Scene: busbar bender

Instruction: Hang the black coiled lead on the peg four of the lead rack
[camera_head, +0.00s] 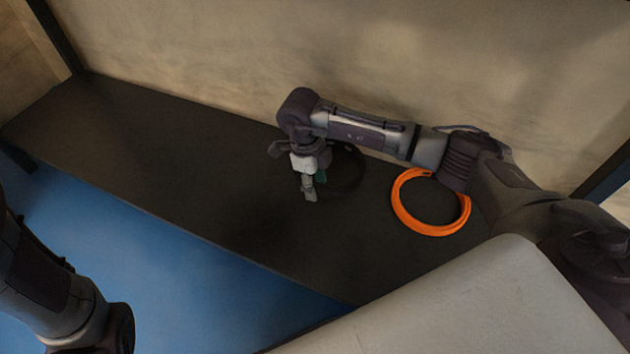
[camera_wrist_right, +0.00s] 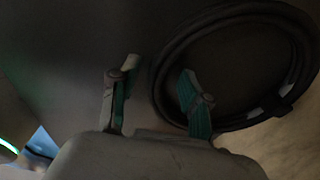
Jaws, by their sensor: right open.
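The black coiled lead (camera_head: 360,172) lies on the dark shelf (camera_head: 170,155), partly hidden behind my right gripper (camera_head: 310,186) in the head view. In the right wrist view the lead (camera_wrist_right: 171,57) is a dark ring with light bands at its lower right. My right gripper also shows there (camera_wrist_right: 157,97), open, with green-lined fingers. One side of the ring appears between the fingers; the other finger overlaps the ring's inside. I cannot tell whether they touch. My left gripper is out of frame. The lead rack and peg four are not in view.
An orange coiled ring (camera_head: 401,211) lies on the shelf to the right, under my right forearm. A pale wall (camera_head: 230,45) rises behind the shelf. Blue floor (camera_head: 150,250) lies in front. The shelf's left part is clear.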

